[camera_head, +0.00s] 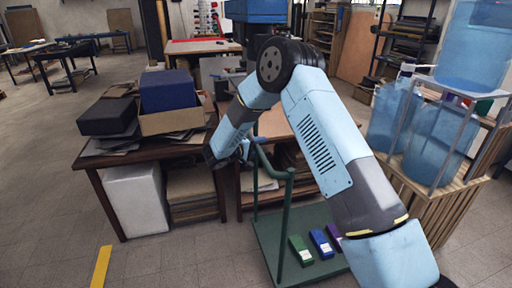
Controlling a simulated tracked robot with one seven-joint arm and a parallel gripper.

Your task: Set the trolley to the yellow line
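The green trolley (266,232) stands on the floor right of centre, with a flat deck and an upright tubular handle (275,168) at its left end. My light-blue arm covers much of its right part. A green box (300,251), a blue box (321,243) and a purple box (334,233) lie in a row on the deck. The yellow line (101,267) is a short strip on the floor at the lower left, well apart from the trolley. My gripper (244,151) is close to the top of the handle; its fingers are too small and hidden to tell contact or opening.
A wooden table (92,159) with dark and blue boxes stands behind, with a white box (136,200) under it. A rack with blue water bottles (437,140) stands at right. The floor between trolley and yellow line looks clear.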

